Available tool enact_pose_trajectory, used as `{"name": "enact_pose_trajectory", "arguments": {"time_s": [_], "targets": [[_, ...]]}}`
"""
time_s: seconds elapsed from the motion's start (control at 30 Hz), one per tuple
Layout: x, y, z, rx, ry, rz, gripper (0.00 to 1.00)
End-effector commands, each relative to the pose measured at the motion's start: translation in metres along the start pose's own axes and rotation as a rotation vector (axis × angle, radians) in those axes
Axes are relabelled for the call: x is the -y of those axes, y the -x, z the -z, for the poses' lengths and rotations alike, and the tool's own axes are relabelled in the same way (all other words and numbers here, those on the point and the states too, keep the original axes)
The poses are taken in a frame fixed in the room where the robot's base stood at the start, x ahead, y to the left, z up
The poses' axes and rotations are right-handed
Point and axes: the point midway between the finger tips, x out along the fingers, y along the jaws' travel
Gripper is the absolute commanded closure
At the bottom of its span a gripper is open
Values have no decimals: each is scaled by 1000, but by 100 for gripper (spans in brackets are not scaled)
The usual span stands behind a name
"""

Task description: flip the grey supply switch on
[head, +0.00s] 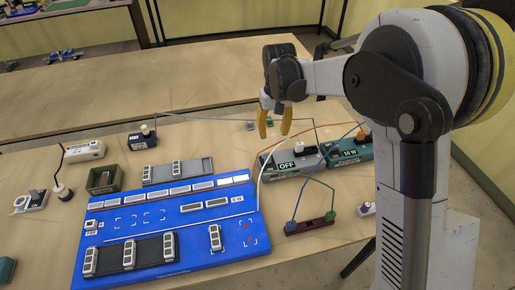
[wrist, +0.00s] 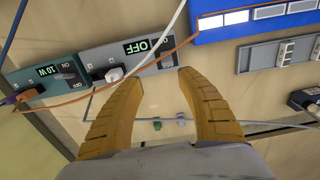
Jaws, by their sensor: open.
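The grey supply (head: 270,172) lies to the right of the blue board in the head view, with a label reading OFF. It also shows at the upper left of the wrist view (wrist: 98,58), label upside down. Its dark switch (wrist: 163,55) sits beside the label, on the side away from the white plug. My gripper (head: 275,122) is open and empty, with yellow fingers pointing down above the table around the supply. In the wrist view the fingertips (wrist: 162,76) stand apart, and the switch shows beyond the gap between them. I see no contact.
Orange, white and blue wires cross close by. The blue board (head: 165,219) carries several modules. A dark red block (head: 310,226) with plugs sits in front. The table behind the supply (head: 180,95) is mostly clear.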

Motion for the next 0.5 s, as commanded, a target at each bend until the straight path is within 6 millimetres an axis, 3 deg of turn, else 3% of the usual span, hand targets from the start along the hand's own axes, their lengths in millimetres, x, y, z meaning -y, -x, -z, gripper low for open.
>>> {"name": "enact_pose_trajectory", "arguments": {"time_s": [0.27, 0.5], "targets": [[9, -33, 9, 31, 13, 0, 55], [9, -80, 7, 29, 13, 0, 55]]}}
